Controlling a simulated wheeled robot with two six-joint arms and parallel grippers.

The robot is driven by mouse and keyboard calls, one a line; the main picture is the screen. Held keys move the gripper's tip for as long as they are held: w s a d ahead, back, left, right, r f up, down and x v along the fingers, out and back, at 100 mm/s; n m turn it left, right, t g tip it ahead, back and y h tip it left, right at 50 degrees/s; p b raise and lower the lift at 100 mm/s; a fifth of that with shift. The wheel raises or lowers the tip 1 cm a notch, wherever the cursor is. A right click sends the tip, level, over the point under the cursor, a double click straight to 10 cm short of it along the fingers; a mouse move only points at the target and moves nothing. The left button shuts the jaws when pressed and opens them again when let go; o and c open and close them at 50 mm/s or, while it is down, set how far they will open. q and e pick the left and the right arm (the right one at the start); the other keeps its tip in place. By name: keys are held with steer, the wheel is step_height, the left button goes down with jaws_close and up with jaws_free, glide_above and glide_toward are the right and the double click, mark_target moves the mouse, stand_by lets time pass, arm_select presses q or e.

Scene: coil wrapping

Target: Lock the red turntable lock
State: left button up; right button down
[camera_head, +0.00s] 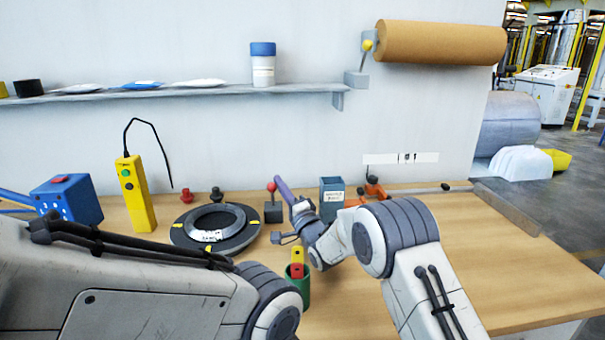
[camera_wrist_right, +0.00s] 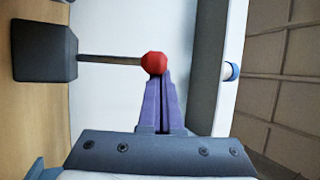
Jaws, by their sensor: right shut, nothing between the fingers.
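The red turntable lock is a lever with a red ball knob (camera_head: 271,187) on a dark block base (camera_head: 273,213), just right of the black turntable (camera_head: 182,235). Its shaft stands about upright. My right gripper (camera_head: 278,181) has purple fingers, shut and empty, beside the knob on its right. In the right wrist view the knob (camera_wrist_right: 153,63) appears right at the closed fingertips (camera_wrist_right: 158,76); I cannot tell whether they touch. The lock's base (camera_wrist_right: 44,53) is at the left there. A grey coil ring (camera_head: 230,214) with a white label lies on the turntable. My left gripper is out of view.
A yellow button box (camera_head: 136,196) and blue box (camera_head: 68,200) stand at left. A green cup (camera_head: 302,287) with red and yellow items is in front, between my arms. A blue-grey bin (camera_head: 332,193) stands right of the lock. The table's right side (camera_head: 490,255) is clear.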

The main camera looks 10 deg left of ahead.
steer(key=s+d+r, duration=0.4)
steer(key=d+r, duration=0.6)
steer(key=d, duration=0.1)
steer(key=shift+s, duration=0.25)
